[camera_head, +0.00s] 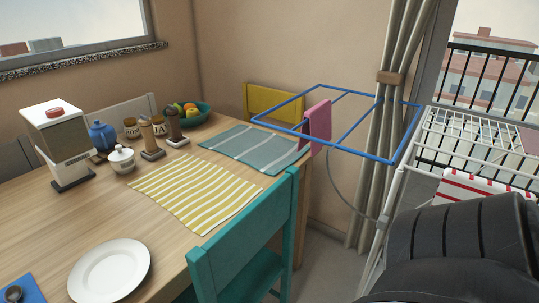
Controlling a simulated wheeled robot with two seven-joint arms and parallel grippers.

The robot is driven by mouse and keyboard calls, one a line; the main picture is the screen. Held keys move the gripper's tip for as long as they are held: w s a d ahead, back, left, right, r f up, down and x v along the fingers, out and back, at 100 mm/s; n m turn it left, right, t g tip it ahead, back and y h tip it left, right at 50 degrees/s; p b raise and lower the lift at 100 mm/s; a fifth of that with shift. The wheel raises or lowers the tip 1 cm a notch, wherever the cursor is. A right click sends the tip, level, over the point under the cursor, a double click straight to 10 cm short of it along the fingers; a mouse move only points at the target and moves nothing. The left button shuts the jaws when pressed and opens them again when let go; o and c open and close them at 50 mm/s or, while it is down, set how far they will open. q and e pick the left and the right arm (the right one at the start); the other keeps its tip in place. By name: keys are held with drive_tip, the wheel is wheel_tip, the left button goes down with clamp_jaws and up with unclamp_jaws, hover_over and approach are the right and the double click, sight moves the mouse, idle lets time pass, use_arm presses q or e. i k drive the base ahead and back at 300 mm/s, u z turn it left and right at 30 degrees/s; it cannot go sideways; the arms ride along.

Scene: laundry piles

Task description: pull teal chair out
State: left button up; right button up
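The teal chair (237,240) stands at the near right side of the wooden table. Its backrest faces me, and its seat (252,275) reaches toward the table edge. The lower part of the chair is cut off by the bottom of the picture. A large dark ribbed shape fills the lower right corner; it looks like part of my own arm. No gripper fingers show, and nothing is seen touching the chair.
The table (45,225) bears a white plate (110,270), a yellow striped cloth (190,190) and a teal striped cloth (255,147). A yellow chair (275,101) is at the far end. A blue rack frame (352,147) holding a pink cloth (316,125) and a white drying rack (440,140) stand right. Some grey floor (325,262) is bare.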

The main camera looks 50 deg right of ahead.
sight(234, 265)
drive_tip(key=u, duration=0.8)
drive_tip(key=k, duration=0.8)
drive_tip(key=z, duration=0.8)
drive_tip(key=i, duration=0.5)
drive_tip(key=z, duration=0.05)
